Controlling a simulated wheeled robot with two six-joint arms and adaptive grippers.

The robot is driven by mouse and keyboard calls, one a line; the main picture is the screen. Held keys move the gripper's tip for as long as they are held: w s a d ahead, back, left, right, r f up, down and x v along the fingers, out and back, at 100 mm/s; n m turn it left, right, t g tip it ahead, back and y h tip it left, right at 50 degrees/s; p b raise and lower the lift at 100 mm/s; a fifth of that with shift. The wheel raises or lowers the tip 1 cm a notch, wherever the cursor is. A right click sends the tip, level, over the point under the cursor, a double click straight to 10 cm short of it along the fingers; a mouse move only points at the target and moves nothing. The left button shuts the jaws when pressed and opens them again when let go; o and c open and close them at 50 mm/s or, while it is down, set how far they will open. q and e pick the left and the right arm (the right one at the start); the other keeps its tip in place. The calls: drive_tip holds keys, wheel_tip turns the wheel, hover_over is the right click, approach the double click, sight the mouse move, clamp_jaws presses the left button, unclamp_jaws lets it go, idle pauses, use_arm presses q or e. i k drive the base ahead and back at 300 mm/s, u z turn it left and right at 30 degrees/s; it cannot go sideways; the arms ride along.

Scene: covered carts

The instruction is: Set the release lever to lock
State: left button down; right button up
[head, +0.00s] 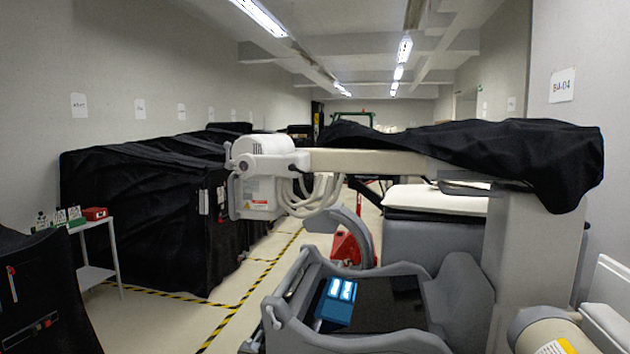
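I cannot tell for sure which part is the release lever. A small red-tipped handle (12,283) stands upright on the dark covered unit (50,295) at the left edge. A dark slot with a small red mark (38,333) sits lower on the same unit. No lock or release marking can be read. A grey cradle-like frame (400,340) at bottom centre has rod-like bars with knobs (273,317) on its left side. Neither of my grippers is in view.
A machine with a white head (262,165) on a beige arm (375,160) spans the middle. Black-draped carts (150,205) line the left wall. A white side table (97,275) holds small boxes. A blue box (335,312) sits in the frame. Striped floor tape (228,325) borders clear floor.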

sight(293, 167)
drive_tip(key=k, duration=0.35)
drive_tip(key=u, duration=1.15)
drive_tip(key=i, duration=1.25)
